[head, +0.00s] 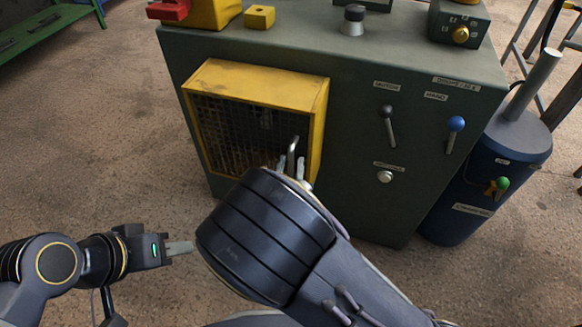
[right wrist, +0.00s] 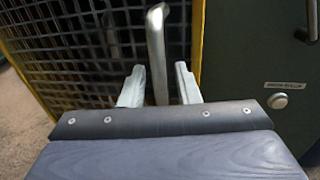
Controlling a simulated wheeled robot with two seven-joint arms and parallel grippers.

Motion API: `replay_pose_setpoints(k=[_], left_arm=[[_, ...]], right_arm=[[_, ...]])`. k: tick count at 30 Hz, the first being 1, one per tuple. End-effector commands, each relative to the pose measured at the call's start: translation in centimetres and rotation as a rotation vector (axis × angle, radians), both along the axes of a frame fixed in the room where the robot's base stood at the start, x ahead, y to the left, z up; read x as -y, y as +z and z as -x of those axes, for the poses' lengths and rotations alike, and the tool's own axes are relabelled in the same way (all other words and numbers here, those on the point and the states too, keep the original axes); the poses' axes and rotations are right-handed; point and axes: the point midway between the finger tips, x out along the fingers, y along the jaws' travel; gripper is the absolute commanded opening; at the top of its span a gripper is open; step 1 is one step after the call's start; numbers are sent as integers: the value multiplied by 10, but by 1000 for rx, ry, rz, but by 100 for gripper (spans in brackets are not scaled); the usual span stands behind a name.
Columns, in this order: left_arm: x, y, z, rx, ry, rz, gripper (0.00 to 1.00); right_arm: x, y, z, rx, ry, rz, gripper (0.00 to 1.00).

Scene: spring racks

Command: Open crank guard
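The crank guard (head: 260,90) is a yellow-framed box with dark wire mesh on the front of a green cabinet. It appears closed against the cabinet. Its mesh (right wrist: 60,50) fills the left of the right wrist view. A grey metal bar handle (head: 292,152) stands at the mesh's right side; it also shows in the right wrist view (right wrist: 156,50). My right gripper (right wrist: 159,72) is open, with one finger on each side of the handle and visible gaps. My left gripper (head: 188,247) is away at the lower left, empty; its fingers look edge-on. The crank behind the mesh is unclear.
The green cabinet (head: 355,200) carries a black lever (head: 389,125), a blue-knobbed lever (head: 452,133) and a round button (head: 385,177) right of the guard. A blue cylinder (head: 465,190) stands to its right. The floor (head: 95,150) left of the cabinet is clear.

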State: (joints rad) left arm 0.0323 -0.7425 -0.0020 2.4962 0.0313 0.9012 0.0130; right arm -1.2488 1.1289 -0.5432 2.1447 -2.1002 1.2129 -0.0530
Motion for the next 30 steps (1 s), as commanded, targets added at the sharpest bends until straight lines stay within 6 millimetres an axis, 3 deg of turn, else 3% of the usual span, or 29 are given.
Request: replay_pose_setpoints(k=[8,15,25,30], left_arm=[[0,0,0,0,0,0,36],[0,0,0,0,0,0,36],[0,0,0,0,0,0,36],[0,4,0,0,0,0,36]], right_arm=[[0,1,-2,0,0,0,29],[0,0,-2,0,0,0,0],[-1,1,-1,0,-3,0,0],[-10,2,5,0,-27,-1,0]])
